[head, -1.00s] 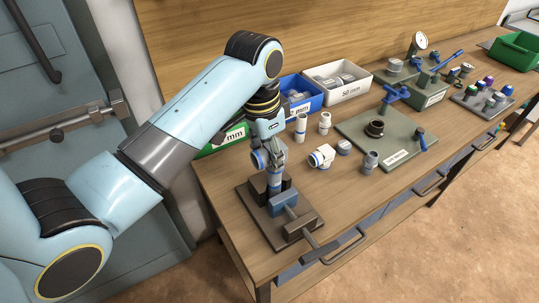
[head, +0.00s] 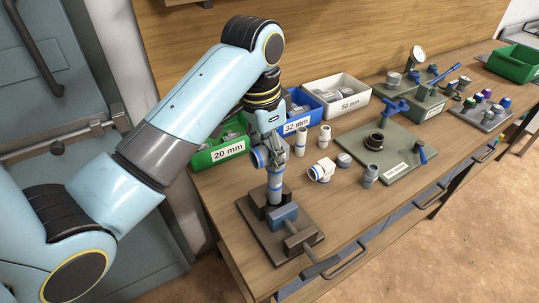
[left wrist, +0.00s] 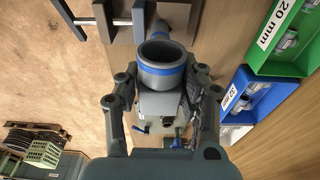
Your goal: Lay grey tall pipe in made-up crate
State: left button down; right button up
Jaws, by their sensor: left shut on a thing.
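The grey tall pipe (head: 275,184) is upright, with blue bands, above the bench vise (head: 283,217) in the head view. My left gripper (head: 270,158) is shut on its upper part. I cannot tell whether the pipe's lower end is clear of the vise jaws. In the left wrist view the pipe's open, blue-ringed end (left wrist: 162,62) shows between my left gripper's fingers (left wrist: 160,100). A plain green crate (head: 515,62) stands at the far right end of the bench; no label shows on it. My right gripper is out of view.
Labelled bins stand along the wall: green 20 mm (head: 222,150), blue 32 mm (head: 297,122), white 50 mm (head: 345,101). Loose fittings (head: 320,170), a green fixture plate (head: 395,155), a pump-like block (head: 428,100) and a rack of coloured caps (head: 485,112) lie between vise and crate.

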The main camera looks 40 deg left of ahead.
pick_arm(q)
jog(key=shift+r, duration=1.35)
jog(key=shift+f, duration=0.1)
